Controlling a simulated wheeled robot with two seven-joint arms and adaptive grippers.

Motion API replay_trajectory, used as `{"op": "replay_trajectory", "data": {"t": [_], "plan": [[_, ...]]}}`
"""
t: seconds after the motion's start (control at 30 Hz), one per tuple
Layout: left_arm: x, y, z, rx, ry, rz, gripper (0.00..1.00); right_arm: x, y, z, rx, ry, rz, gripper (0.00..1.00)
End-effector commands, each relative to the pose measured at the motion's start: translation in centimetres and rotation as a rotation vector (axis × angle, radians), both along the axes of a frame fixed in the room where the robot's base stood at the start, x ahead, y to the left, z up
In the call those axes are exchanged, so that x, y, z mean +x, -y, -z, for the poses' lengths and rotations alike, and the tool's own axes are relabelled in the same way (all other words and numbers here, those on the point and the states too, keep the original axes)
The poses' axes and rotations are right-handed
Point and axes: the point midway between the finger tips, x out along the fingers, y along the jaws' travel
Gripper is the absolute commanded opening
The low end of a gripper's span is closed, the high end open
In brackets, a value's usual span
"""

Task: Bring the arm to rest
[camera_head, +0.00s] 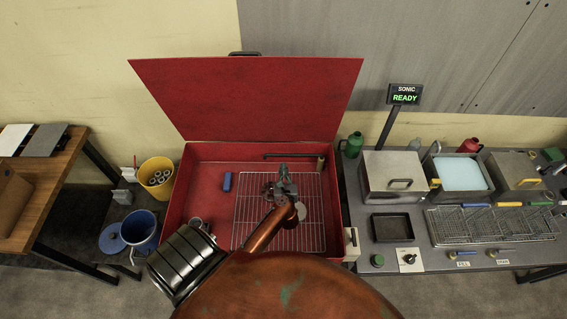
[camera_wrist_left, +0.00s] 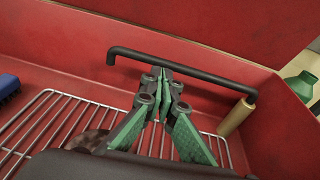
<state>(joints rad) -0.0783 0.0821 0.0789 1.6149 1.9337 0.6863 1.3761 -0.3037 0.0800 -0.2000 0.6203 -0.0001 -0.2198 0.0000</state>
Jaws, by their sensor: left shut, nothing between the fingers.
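My left gripper (camera_head: 284,172) is over the wire rack (camera_head: 250,232) inside the open red basin (camera_head: 177,200). Its green-padded fingers (camera_wrist_left: 160,72) are shut with nothing between them, pointing toward the basin's back wall. In the wrist view the fingertips appear in front of the black spout pipe (camera_wrist_left: 195,66); I cannot tell whether they touch it. A dark reddish-brown part (camera_wrist_left: 88,141) lies on the rack, mostly hidden by the gripper. My right gripper is not in view.
The raised red lid (camera_head: 250,95) stands behind the basin. Yellow (camera_head: 157,165) and blue (camera_head: 138,226) buckets stand to the left. A grey bench (camera_head: 440,262) with a lidded metal tank (camera_head: 392,168) and wire baskets is to the right.

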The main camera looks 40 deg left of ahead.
Motion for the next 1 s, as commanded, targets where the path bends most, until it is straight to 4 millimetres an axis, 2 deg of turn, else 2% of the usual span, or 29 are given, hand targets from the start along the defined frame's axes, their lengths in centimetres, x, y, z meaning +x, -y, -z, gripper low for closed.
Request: {"op": "replay_trajectory", "data": {"t": [0.03,0.1,0.33,0.5,0.77,0.87,1.0], "plan": [[-1.1,0.9,0.2,-0.003,-0.002,0.000,0.00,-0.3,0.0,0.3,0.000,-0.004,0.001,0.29],[-2.0,2.2,-0.1,-0.003,-0.003,0.004,0.00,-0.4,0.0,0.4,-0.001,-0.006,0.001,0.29],[-4.7,4.8,-0.9,-0.001,-0.002,0.009,0.00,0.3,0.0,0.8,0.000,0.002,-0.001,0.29],[-5.6,5.5,-1.3,0.000,-0.002,0.008,0.00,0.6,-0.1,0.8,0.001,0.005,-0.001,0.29],[-5.8,5.4,-1.4,0.001,-0.002,0.006,0.00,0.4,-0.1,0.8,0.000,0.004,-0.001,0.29],[-5.8,5.4,-2.2,0.001,-0.001,0.006,0.00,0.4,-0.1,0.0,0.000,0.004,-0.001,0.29],[-5.8,5.4,-4.9,0.001,0.001,0.006,0.00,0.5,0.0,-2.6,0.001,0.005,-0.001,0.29]]}}
